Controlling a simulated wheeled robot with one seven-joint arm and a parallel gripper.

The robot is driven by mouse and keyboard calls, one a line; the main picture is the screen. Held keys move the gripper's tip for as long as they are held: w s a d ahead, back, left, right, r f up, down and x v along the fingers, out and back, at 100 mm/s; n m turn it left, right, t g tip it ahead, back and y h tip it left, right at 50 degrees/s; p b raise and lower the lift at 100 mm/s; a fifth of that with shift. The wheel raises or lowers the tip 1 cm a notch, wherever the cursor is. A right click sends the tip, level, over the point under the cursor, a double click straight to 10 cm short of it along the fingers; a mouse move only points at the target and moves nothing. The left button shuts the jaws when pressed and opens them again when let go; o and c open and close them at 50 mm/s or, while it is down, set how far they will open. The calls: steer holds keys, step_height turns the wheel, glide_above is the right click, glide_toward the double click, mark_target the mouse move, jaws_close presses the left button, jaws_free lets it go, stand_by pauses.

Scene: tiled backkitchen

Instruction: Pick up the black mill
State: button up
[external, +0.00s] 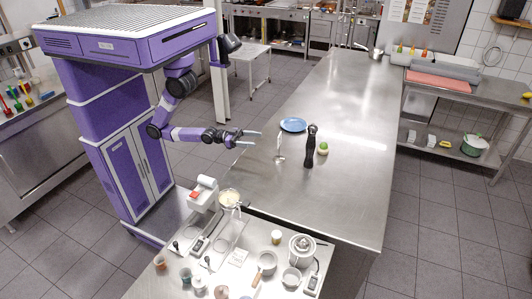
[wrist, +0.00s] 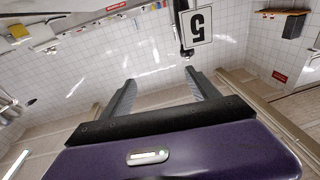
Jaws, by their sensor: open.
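The black mill (external: 310,147) stands upright on the steel counter (external: 340,105) in the external view. My gripper (external: 261,138) is open and empty, left of the mill and above the counter's left edge. A clear gap separates my gripper from the mill. In the wrist view my gripper's two fingers (wrist: 160,95) are spread apart with nothing between them. The wrist view faces a tiled wall, and I cannot make out the mill in it.
A thin pale upright item (external: 280,147) stands between my gripper and the mill. A blue plate (external: 293,125) lies behind it. A crowded front table (external: 185,238) holds jars and pots. The counter's far part is mostly clear.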

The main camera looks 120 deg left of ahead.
steer(key=w+a+r+n+g+y+p, duration=0.1)
steer(key=w+a+r, duration=0.4)
steer(key=w+r, duration=0.4)
steer(key=w+a+r+n+g+y+p, duration=0.1)
steer(key=w+a+r, duration=0.3)
steer(key=w+r, duration=0.45)
steer(key=g, duration=0.4)
glide_toward(313, 129)
steer(key=w+a+f, duration=0.2)
steer(key=a+f, duration=0.1)
steer(key=shift+p+x, duration=0.65)
steer(key=shift+x, duration=2.85)
steer(key=shift+r, duration=0.2)
jaws_close()
